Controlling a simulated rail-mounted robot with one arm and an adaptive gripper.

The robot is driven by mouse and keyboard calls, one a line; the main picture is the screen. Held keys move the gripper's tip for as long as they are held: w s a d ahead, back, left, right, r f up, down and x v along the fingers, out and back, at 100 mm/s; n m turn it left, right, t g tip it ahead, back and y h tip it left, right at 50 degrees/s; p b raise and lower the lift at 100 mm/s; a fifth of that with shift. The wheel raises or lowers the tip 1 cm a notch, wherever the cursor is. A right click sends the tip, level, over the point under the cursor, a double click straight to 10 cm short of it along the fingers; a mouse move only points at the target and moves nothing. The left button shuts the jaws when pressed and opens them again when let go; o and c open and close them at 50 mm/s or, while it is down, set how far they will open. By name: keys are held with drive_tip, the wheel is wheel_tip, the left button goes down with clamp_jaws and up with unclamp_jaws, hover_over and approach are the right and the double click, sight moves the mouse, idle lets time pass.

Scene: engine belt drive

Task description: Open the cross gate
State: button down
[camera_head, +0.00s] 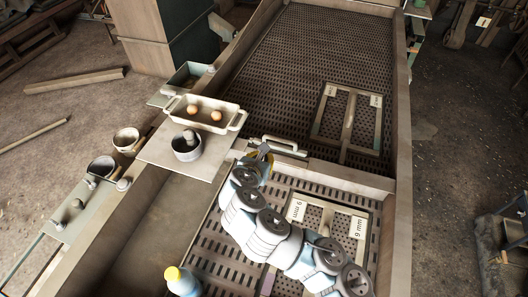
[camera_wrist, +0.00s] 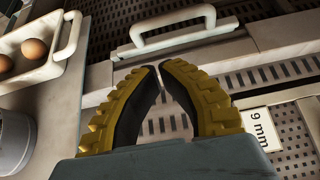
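The cross gate (camera_head: 340,179) appears as a pale crosswise panel between the far and near perforated beds. A pale loop handle (camera_head: 280,144) stands near its left end; in the wrist view this handle (camera_wrist: 172,27) sits upper centre on a grey-green plate. My gripper (camera_head: 264,150) is close by the handle on the near side. My arm hides part of the near bed.
A tray with eggs (camera_head: 206,113) and a dark pot (camera_head: 187,146) stand on a ledge left of the gate. Frames marked 9 mm (camera_head: 327,232) lie in the near bed. The far bed (camera_head: 310,55) has free room.

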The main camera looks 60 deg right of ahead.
sight(274, 145)
drive_tip(key=shift+s+d, duration=0.15)
drive_tip(key=shift+d, duration=0.05)
drive_tip(key=shift+p+x, duration=0.5)
drive_tip(key=shift+x, duration=4.35)
drive_tip(key=shift+r, duration=0.1)
